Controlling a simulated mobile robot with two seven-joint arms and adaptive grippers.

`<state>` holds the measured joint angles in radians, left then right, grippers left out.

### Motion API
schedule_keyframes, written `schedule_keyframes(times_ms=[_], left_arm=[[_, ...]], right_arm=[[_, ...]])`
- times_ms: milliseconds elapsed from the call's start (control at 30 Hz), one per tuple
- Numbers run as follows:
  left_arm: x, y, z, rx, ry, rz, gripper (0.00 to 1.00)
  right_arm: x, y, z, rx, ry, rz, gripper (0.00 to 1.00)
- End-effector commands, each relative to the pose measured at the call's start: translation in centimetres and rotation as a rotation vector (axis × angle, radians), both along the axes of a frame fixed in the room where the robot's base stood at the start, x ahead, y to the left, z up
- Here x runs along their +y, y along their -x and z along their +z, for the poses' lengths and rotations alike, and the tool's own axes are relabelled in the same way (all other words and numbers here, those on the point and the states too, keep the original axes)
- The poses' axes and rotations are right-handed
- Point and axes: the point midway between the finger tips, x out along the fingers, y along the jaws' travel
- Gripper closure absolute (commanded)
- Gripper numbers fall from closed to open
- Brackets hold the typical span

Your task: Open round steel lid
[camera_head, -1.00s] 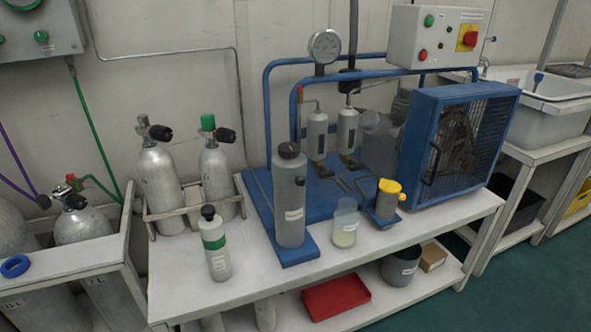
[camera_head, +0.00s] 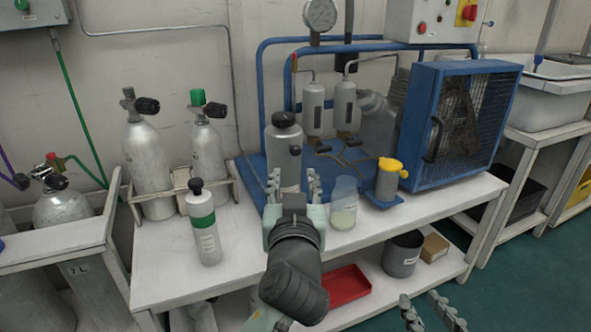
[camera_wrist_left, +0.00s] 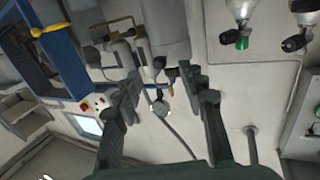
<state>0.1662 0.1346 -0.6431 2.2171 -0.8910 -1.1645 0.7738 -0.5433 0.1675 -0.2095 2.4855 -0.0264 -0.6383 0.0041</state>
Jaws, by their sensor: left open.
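A tall grey cylinder (camera_head: 283,150) stands on the blue base of the compressor, with a round dark lid (camera_head: 284,119) on top. The lid looks closed. I cannot tell for sure that this is the steel lid. My left gripper (camera_head: 293,182) is open and empty in front of the cylinder's lower part, below the lid, and hides part of it. In the left wrist view the grey cylinder (camera_wrist_left: 165,32) shows beyond the spread fingers (camera_wrist_left: 163,88); the lid is not clear there. My right gripper (camera_head: 428,306) is open and empty at the bottom right, low in front of the bench.
A white bottle with a green band (camera_head: 203,225) stands left of my left gripper. Grey scuba cylinders (camera_head: 148,165) stand behind left. The bench front (camera_head: 165,280) is clear.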

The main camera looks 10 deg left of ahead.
Motion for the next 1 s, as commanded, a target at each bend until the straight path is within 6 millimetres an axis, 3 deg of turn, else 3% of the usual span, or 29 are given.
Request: schedule_keyframes(times_ms=[100,600,933,1000], left_arm=[[-0.4,-0.4,1.4,-0.046,0.009,-0.002,0.59],[1.1,-7.0,1.3,-0.040,0.008,-0.001,0.59],[1.2,-7.5,1.2,-0.039,0.009,-0.001,0.59],[1.2,-7.5,1.2,-0.039,0.009,-0.001,0.66]], right_arm=[[0.2,0.1,0.9,-0.024,-0.009,0.004,0.69],[-0.4,0.3,-0.1,0.024,0.012,-0.008,0.69],[-0.5,0.3,-0.2,0.026,0.012,-0.009,0.69],[-0.5,0.3,-0.2,0.026,0.012,-0.009,0.69]])
